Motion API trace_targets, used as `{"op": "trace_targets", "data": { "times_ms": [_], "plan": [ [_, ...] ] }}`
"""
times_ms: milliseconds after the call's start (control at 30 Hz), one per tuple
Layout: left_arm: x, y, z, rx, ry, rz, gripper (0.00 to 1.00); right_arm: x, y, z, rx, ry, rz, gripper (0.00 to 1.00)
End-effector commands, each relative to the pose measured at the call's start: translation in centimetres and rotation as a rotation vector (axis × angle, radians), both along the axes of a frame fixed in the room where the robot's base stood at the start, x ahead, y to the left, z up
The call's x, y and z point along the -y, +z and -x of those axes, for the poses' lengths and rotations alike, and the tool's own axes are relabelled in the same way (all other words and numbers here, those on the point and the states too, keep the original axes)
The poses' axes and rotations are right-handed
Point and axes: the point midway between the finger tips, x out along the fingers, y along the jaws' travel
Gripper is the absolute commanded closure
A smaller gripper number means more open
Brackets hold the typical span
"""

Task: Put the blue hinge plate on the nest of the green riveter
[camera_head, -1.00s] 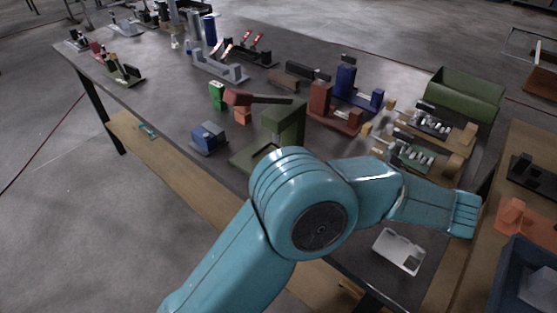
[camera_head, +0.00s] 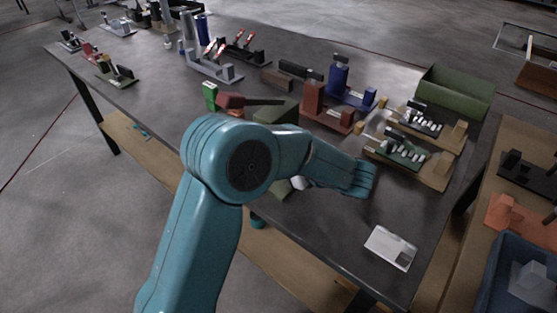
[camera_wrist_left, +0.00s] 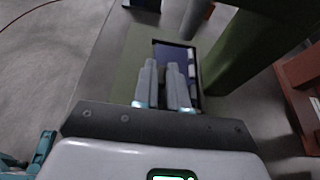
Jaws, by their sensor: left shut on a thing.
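The green riveter shows in the head view (camera_head: 282,112), partly hidden behind my left arm. In the left wrist view its green base (camera_wrist_left: 128,62) lies below my gripper, with the green column (camera_wrist_left: 245,50) at right. A dark-edged rectangular nest (camera_wrist_left: 200,92) is on the base. The blue hinge plate (camera_wrist_left: 176,53) shows at the fingertips, inside the nest's outline. I cannot tell whether it touches the nest. My left gripper (camera_wrist_left: 162,68) is shut on the plate, over the nest; the arm hides it in the head view. My right gripper is not in view.
A red fixture (camera_head: 322,108) and a blue fixture (camera_head: 345,85) stand right of the riveter. Wooden racks (camera_head: 415,160) and a green bin (camera_head: 455,92) are farther right. A white plate-like item (camera_head: 390,247) lies near the table's front edge, with bare table around it.

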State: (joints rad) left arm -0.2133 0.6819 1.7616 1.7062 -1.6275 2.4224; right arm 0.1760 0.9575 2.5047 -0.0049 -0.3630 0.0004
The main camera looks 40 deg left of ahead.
Motion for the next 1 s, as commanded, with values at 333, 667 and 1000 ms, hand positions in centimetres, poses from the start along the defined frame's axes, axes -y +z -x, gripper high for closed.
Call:
{"op": "trace_targets", "data": {
  "times_ms": [333,667,1000],
  "plan": [
    [0.0,-0.4,0.0,0.002,0.0,-0.001,1.0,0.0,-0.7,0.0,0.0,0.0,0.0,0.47],
    [0.1,-0.2,0.0,0.001,0.0,0.0,0.62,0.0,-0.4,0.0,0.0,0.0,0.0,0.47],
    [4.1,1.6,0.2,0.005,-0.006,0.0,0.62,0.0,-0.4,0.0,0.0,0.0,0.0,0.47]
  ]
}}
